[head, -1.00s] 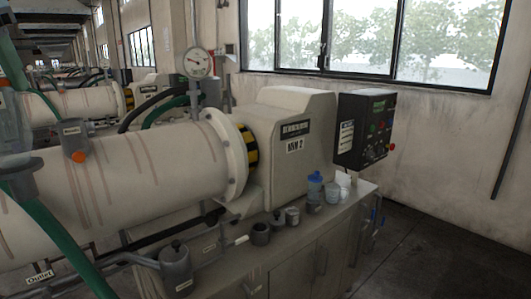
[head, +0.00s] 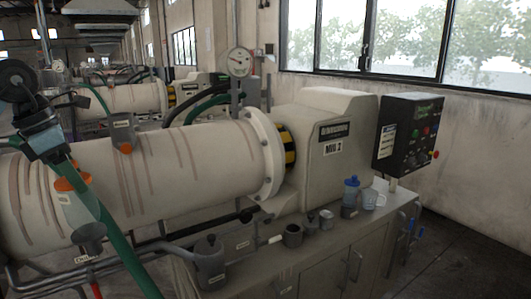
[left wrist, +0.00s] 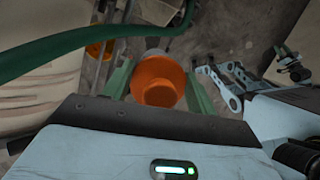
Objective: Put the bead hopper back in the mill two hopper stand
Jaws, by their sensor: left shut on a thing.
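My left gripper (head: 70,172) hangs at the left of the head view, in front of the white mill two barrel (head: 160,165). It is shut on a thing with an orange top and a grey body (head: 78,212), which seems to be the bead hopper. In the left wrist view the round orange top (left wrist: 160,88) sits between the green fingers. The hopper hangs above the pipes at the barrel's lower left side. A grey labelled fitting with an orange end (head: 124,147) is on the barrel's near side. I cannot tell which part is the hopper stand. My right gripper is out of view.
A green hose (head: 125,255) runs down close by the held hopper. Grey pipes and a lidded pot (head: 209,262) are below the barrel. Small pots, a blue-capped bottle (head: 351,190) and a mug (head: 373,199) stand on the cabinet top. A control box (head: 408,135) is at right.

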